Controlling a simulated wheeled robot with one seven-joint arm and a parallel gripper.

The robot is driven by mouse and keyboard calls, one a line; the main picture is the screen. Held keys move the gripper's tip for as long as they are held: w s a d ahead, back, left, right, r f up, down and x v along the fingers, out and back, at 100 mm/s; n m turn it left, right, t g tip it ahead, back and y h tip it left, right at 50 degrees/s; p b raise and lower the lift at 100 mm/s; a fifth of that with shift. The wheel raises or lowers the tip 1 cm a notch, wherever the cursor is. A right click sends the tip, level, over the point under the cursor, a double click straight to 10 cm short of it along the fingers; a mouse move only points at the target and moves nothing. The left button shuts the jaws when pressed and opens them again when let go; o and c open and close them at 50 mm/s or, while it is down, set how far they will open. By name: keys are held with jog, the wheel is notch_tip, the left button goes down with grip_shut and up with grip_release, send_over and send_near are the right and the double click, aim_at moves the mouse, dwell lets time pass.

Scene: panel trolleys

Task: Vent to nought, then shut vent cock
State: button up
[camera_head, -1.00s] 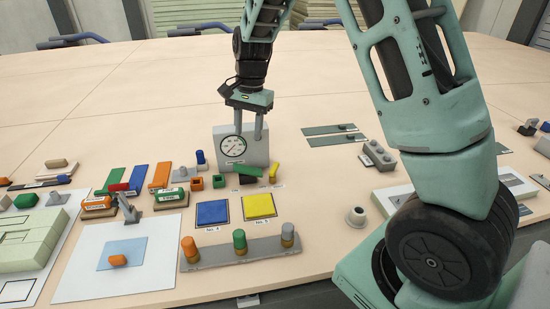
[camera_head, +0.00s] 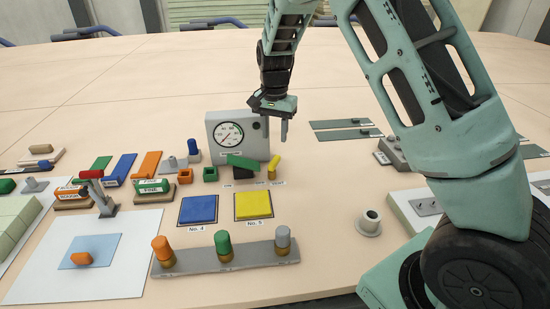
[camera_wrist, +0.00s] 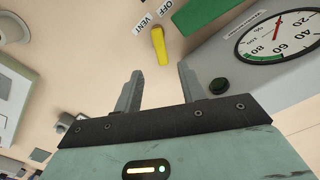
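The gauge box (camera_head: 262,149) stands grey on the table, with a round white dial (camera_head: 229,134) on its front. In the wrist view the dial (camera_wrist: 285,36) shows at the upper right, its red needle near the low end of the scale. A yellow lever (camera_head: 274,164) stands tilted in front of the box's right side; in the wrist view the lever (camera_wrist: 159,46) lies beside labels reading VENT and OFF. A green lever (camera_head: 242,161) is left of it. My gripper (camera_head: 284,130) is open and empty, above and right of the box, apart from the yellow lever.
A dark round knob (camera_wrist: 219,85) is on the box. Blue (camera_head: 198,209) and yellow (camera_head: 253,205) pads lie in front, then a grey rail (camera_head: 190,262) with capped pegs. A grey ring-like cup (camera_head: 369,221) stands right. The table behind the box is clear.

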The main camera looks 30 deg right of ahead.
aim_at(274, 161)
notch_tip(274, 161, down, 9)
jog(key=shift+r+b, duration=0.1)
jog(key=shift+b, duration=0.2)
grip_shut()
